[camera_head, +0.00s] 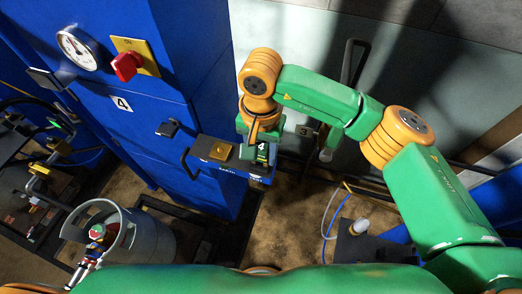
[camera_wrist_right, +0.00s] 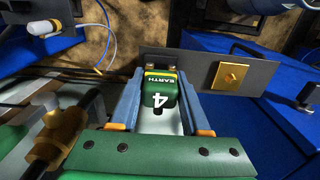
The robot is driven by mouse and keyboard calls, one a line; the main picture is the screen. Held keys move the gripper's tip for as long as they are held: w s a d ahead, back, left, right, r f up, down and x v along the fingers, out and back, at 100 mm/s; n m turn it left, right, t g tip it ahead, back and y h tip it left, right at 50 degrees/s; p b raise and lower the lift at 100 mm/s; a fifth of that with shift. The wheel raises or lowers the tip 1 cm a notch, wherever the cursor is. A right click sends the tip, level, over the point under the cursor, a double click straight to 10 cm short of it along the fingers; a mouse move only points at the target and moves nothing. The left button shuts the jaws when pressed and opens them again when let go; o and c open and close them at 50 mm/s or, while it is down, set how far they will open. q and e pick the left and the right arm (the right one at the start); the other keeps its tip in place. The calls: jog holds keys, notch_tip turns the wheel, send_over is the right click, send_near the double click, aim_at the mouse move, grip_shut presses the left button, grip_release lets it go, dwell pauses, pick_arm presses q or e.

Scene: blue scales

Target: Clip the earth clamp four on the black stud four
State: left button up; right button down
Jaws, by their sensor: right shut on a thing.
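The earth clamp four (camera_wrist_right: 158,99) is a green block with a white 4 and a yellow band reading EARTH. My right gripper (camera_wrist_right: 160,78) is shut on it, with a blue finger on each side. In the head view the clamp (camera_head: 261,152) shows under the right gripper (camera_head: 258,146), at the right end of a grey shelf (camera_head: 203,141) on the blue cabinet. The clamp's front end meets or overlaps the shelf edge. The black stud four is not clearly visible, so I cannot tell whether the clamp is on it. My left gripper is not in view.
A brass block (camera_head: 221,150) sits on the shelf beside the clamp. The blue cabinet (camera_head: 135,100) carries a gauge (camera_head: 76,48) and a red rotary switch (camera_head: 127,65). A grey bin (camera_head: 150,243) stands at lower left. A black handle (camera_head: 352,62) rises behind my right arm.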

jog(key=shift+f, duration=0.15)
jog(key=shift+c, duration=1.5)
grip_release()
notch_tip(320, 180, up, 7)
jog(key=shift+f+b, duration=0.2)
jog(key=shift+b, duration=0.85)
jog(key=shift+r, duration=0.3)
